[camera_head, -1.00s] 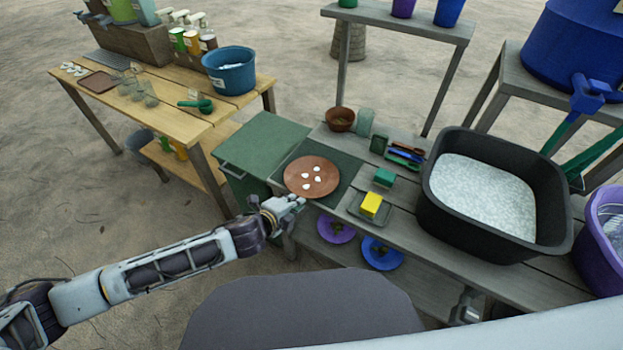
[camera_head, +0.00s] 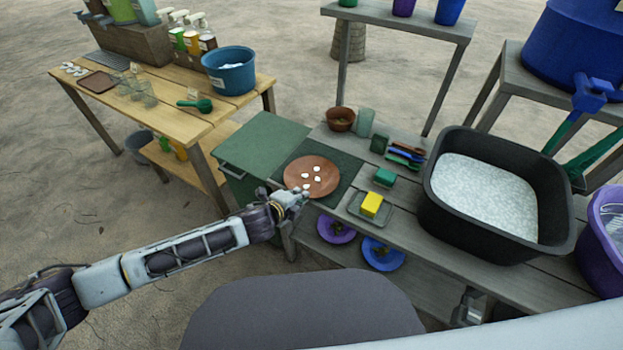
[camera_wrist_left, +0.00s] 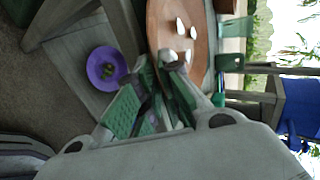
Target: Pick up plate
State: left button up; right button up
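The plate (camera_head: 326,188) is a round brown clay disc with several small white pieces on it. It lies flat on a dark green panel at the left of the grey bench. It also shows in the left wrist view (camera_wrist_left: 165,20). My left gripper (camera_head: 303,193) is at the plate's near edge. In the left wrist view its fingertips (camera_wrist_left: 154,60) are close together at the plate's rim. I cannot tell whether they are closed on it.
A yellow sponge (camera_head: 371,203) on a small tray and a green block (camera_head: 385,177) lie right of the plate. A black tub (camera_head: 560,205) stands further right. A brown pot (camera_head: 340,119) stands behind. Purple (camera_head: 325,236) and blue (camera_head: 396,262) plates lie on the shelf below.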

jog(key=shift+s+f, duration=0.1)
jog(key=shift+s, duration=0.15)
pick_arm(q)
grip_shut()
jog(key=shift+r, duration=0.1)
